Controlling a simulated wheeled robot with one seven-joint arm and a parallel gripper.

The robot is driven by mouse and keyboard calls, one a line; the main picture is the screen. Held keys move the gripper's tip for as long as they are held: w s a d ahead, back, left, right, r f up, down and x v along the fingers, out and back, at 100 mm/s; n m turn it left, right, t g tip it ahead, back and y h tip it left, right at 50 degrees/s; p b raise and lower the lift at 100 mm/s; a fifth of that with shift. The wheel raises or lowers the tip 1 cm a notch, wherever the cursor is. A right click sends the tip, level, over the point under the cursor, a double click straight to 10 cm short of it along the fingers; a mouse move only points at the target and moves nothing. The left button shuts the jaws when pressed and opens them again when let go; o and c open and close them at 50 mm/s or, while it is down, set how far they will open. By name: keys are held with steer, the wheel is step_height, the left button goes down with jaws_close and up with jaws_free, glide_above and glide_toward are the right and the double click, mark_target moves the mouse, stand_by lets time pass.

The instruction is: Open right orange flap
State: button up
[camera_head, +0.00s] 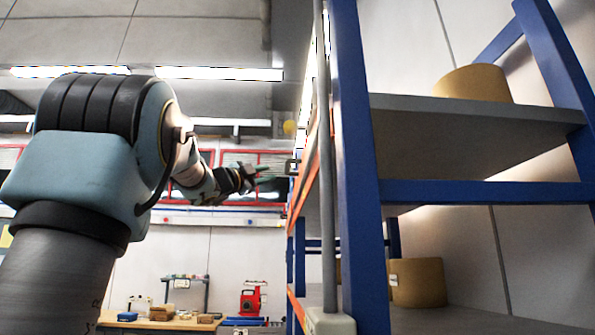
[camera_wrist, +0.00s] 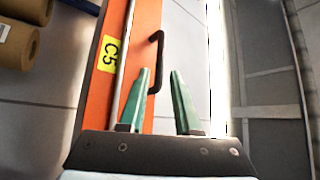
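The orange flap (camera_wrist: 125,75) is a tall narrow panel with a yellow C5 label (camera_wrist: 109,54) in the wrist view. A black bar handle (camera_wrist: 158,52) stands out on its right part. In the head view the flap (camera_head: 305,182) shows edge-on along the shelf's left side, and the handle (camera_head: 292,167) sticks out from it. My gripper (camera_wrist: 160,74) has its two green fingers apart, with nothing held. The handle's lower part shows between the fingers, nearer the left one; contact cannot be told. In the head view my gripper (camera_head: 268,173) is just left of the handle.
A blue-framed shelf (camera_head: 358,170) fills the right, with brown rolls (camera_head: 417,282) on it. A grey vertical pole (camera_head: 327,160) stands before the flap. Brown rolls (camera_wrist: 17,45) also show at the wrist view's left. A bench (camera_head: 160,325) stands in the background.

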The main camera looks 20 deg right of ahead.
mark_target(286, 168)
steer(key=p+x, duration=0.3)
steer(key=x, duration=0.2)
steer(key=p+x, duration=0.3)
steer(key=x, duration=0.2)
steer(key=shift+s+r, duration=0.15)
steer(key=shift+r, duration=0.1)
steer(key=shift+w+d, duration=0.3)
steer(key=shift+d, duration=0.15)
jaws_close()
stand_by(0.6)
